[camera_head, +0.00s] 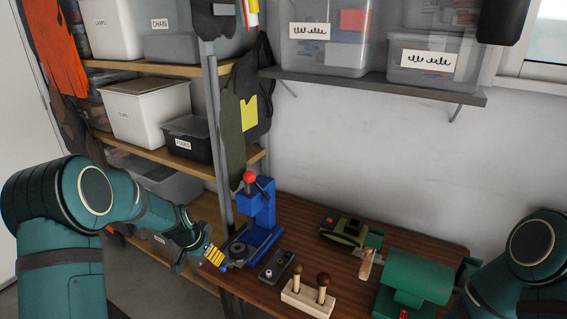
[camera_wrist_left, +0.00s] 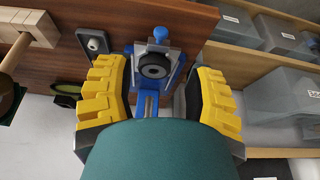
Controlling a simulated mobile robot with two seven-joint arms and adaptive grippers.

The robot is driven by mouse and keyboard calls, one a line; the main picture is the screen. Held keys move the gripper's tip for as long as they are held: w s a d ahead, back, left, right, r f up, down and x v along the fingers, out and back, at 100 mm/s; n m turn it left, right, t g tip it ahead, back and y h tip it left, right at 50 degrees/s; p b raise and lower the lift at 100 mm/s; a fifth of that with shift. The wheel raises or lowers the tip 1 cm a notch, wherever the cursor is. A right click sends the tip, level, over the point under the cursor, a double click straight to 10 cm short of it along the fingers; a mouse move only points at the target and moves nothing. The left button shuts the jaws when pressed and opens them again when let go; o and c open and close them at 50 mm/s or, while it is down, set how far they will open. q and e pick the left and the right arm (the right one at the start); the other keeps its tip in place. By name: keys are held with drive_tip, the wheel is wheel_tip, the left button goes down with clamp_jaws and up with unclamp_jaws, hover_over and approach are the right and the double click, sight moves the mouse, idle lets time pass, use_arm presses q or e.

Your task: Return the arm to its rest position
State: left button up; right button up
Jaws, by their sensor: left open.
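My left gripper (camera_head: 214,257) is open at the left edge of the workbench, beside the base of a blue press (camera_head: 262,212) with a red knob. In the left wrist view my yellow fingers (camera_wrist_left: 158,78) are spread wide, and nothing is gripped. The blue press (camera_wrist_left: 148,104) and a round black piece (camera_wrist_left: 153,66) on it show between the fingers; I cannot tell the exact gap to them. My left arm (camera_head: 130,202) reaches in from the left. My right arm (camera_head: 520,260) shows at the right edge, and its gripper is out of view.
The workbench (camera_head: 300,222) also bears a grey plate (camera_head: 276,266), a wooden block with pegs (camera_head: 308,300), a green machine (camera_head: 415,278) and a yellow-black tool (camera_head: 343,229). Shelves with bins (camera_head: 150,108) stand behind my left arm. A wall shelf (camera_head: 380,87) hangs above the bench.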

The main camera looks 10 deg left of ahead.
use_arm(q)
drive_tip(key=s+d+f+n+g+h, duration=0.1)
drive_tip(key=s+d+f+n, duration=0.1)
drive_tip(key=s+d+f, duration=0.9)
drive_tip(key=s+d+f+n+g+h, duration=0.1)
drive_tip(key=s+d+f+n, duration=0.1)
drive_tip(key=s+d, duration=0.9)
drive_tip(key=s+n, duration=0.1)
drive_tip(key=s, duration=0.2)
drive_tip(key=shift+d+f+g, duration=0.25)
drive_tip(key=shift+d+g, duration=0.05)
drive_tip(key=shift+d, duration=0.1)
